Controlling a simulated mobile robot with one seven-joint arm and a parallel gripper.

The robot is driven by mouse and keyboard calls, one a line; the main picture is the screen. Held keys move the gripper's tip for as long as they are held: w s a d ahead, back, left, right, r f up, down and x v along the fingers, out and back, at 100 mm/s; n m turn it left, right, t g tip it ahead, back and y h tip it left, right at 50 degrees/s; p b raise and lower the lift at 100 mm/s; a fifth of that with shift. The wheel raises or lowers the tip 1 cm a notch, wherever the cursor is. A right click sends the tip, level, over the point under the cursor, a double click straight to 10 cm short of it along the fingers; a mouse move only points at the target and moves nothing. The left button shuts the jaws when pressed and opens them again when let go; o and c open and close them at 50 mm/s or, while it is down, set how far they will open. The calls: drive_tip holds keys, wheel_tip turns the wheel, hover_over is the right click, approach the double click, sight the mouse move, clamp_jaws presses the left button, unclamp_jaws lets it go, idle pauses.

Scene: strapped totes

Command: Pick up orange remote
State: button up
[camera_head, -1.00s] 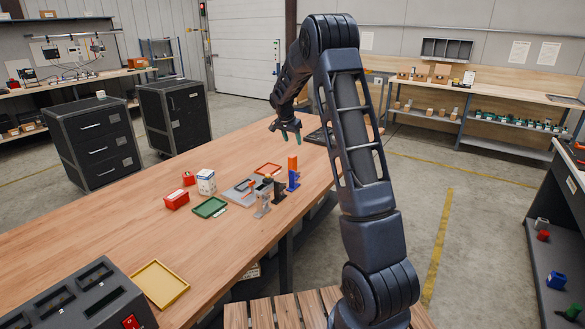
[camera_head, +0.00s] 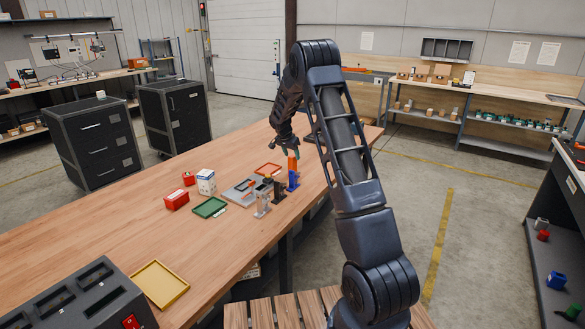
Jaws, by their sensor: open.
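The orange remote (camera_head: 292,166) stands upright in a blue holder (camera_head: 293,183) at the right side of the wooden table. My gripper (camera_head: 289,153) is open and points down at the top of the orange remote. In this view its fingertips overlap the remote's upper end. I cannot tell whether they are around it or just above or behind it.
Next to the blue holder stand a black holder (camera_head: 279,190) and a grey holder (camera_head: 262,206). A grey tray (camera_head: 238,193), an orange tray (camera_head: 268,169), a green tray (camera_head: 209,207) and red boxes (camera_head: 176,200) lie to the left.

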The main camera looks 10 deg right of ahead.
sight(293, 160)
drive_tip(key=x, duration=0.4)
drive_tip(key=shift+s+f, duration=0.2)
drive_tip(key=shift+f, duration=0.2)
drive_tip(key=c, duration=1.1)
drive_tip(key=shift+r, duration=0.15)
